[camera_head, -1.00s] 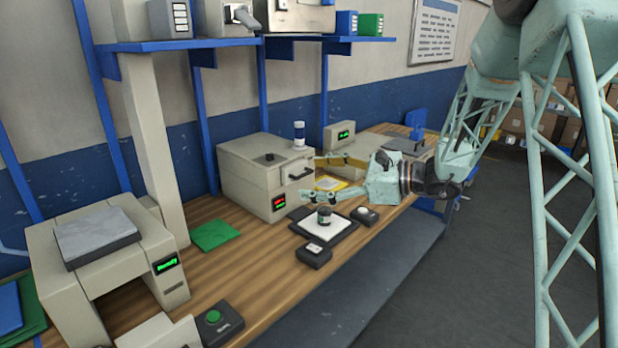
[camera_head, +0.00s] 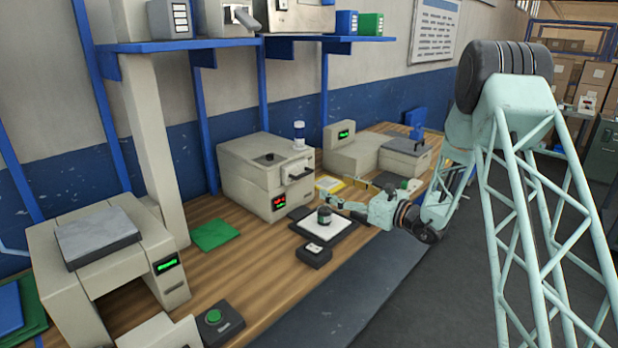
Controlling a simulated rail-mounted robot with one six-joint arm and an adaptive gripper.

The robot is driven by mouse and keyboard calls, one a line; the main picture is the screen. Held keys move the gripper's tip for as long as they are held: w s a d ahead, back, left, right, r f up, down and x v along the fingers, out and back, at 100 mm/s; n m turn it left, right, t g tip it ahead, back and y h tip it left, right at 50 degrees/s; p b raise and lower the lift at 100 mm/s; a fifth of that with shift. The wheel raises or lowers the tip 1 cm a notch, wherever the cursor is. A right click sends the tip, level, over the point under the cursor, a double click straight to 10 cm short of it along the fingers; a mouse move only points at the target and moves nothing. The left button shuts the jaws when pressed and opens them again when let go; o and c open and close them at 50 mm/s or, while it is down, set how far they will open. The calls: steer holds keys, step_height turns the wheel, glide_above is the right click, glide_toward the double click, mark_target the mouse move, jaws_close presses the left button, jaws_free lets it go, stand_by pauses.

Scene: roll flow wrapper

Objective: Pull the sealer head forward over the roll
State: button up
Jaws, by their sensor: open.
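My gripper (camera_head: 343,193) is open and empty, its two long fingers pointing left over the front half of the bench. I cannot tell for sure which part is the sealer head or which item is the roll.
A control box with a pale top (camera_head: 314,255) sits at the pad's front corner, and a green-button box (camera_head: 217,322) is nearer. Beige units (camera_head: 403,158) stand at the back right. A shelf (camera_head: 240,42) hangs above. Bare wooden bench (camera_head: 258,262) lies left of the pad.

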mark_target(306, 175)
steer(key=shift+w+d+f, duration=0.15)
steer(key=shift+f, duration=0.05)
stand_by(0.4)
steer(key=shift+b+x, duration=0.85)
steer(key=shift+x, duration=6.05)
steer(key=shift+c, duration=0.3)
steer(key=c, duration=1.1)
